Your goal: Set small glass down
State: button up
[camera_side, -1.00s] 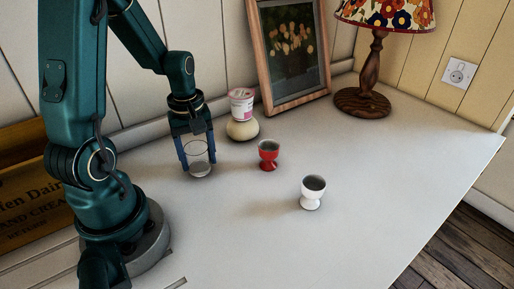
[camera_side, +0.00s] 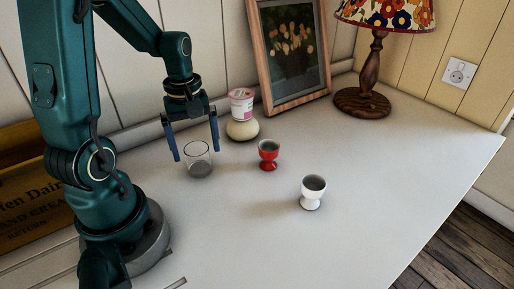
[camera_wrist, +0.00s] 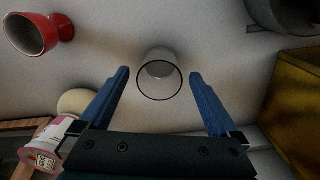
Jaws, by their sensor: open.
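The small glass (camera_side: 199,163) is clear and stands upright on the white tabletop, close to the arm's base. My gripper (camera_side: 195,151) is above it, with its two blue fingers spread wide, apart from the glass on both sides. In the wrist view the glass (camera_wrist: 160,76) shows its dark round rim just beyond and between the open fingertips of my gripper (camera_wrist: 159,73). Nothing is held.
A red egg cup (camera_side: 268,156) and a white egg cup (camera_side: 312,194) stand right of the glass. Behind are a pink-and-white tub (camera_side: 241,103) on a cream round thing (camera_side: 242,130), a picture frame (camera_side: 262,75) and a lamp (camera_side: 372,75). The right tabletop (camera_side: 400,160) is clear.

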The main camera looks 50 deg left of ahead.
notch_tip(320, 180, up, 8)
jog(key=s+d+r+m+t, duration=0.1)
jog(key=d+m+t, duration=0.1)
jog(key=d+m, duration=0.4)
jog(key=s+d+r+m+t, duration=0.2)
jog(key=d+m+t, duration=0.1)
jog(key=d+m, duration=0.4)
jog(key=shift+s+d+m, duration=0.2)
jog(key=shift+d+m, duration=0.05)
jog(key=shift+m, duration=0.75)
